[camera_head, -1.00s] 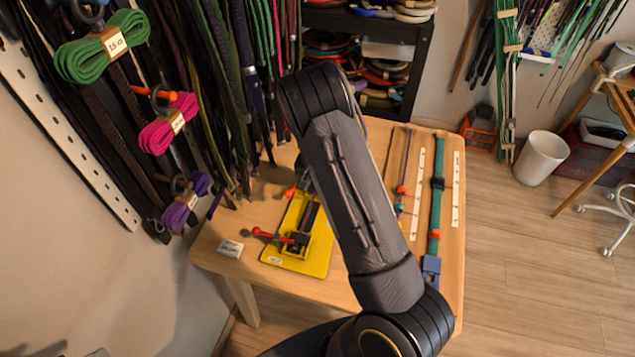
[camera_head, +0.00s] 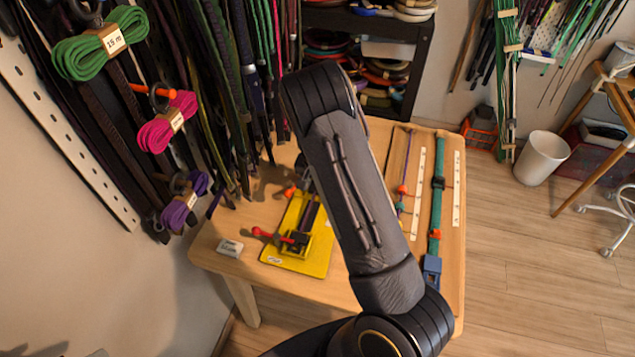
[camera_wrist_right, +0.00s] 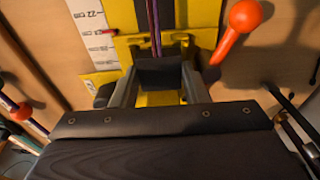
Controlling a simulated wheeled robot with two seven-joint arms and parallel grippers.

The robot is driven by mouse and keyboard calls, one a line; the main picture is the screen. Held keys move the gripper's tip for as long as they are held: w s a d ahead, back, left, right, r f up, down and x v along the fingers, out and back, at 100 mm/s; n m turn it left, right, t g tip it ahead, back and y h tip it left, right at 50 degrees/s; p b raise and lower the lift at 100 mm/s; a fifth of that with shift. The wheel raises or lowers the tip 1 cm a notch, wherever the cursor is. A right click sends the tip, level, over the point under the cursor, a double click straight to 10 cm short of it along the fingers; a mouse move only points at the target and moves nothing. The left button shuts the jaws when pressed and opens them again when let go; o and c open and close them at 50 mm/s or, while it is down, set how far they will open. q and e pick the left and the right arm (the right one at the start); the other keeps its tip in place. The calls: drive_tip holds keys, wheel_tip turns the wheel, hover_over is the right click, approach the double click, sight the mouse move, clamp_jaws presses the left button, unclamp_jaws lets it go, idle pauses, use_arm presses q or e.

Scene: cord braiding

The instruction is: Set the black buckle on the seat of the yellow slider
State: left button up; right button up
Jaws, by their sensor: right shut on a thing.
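In the right wrist view my right gripper (camera_wrist_right: 160,88) is shut on a small black piece, the black buckle (camera_wrist_right: 160,72), held between its two grey fingers. The buckle is over the yellow slider (camera_wrist_right: 160,99); I cannot tell if it touches the seat. A thin dark purple cord (camera_wrist_right: 155,25) runs away from it along the slider's line.
A teal strap (camera_head: 436,210) lies at the table's right. Cords hang behind.

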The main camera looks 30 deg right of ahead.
drive_tip(key=shift+f, duration=0.2)
idle(0.6)
drive_tip(key=o, duration=1)
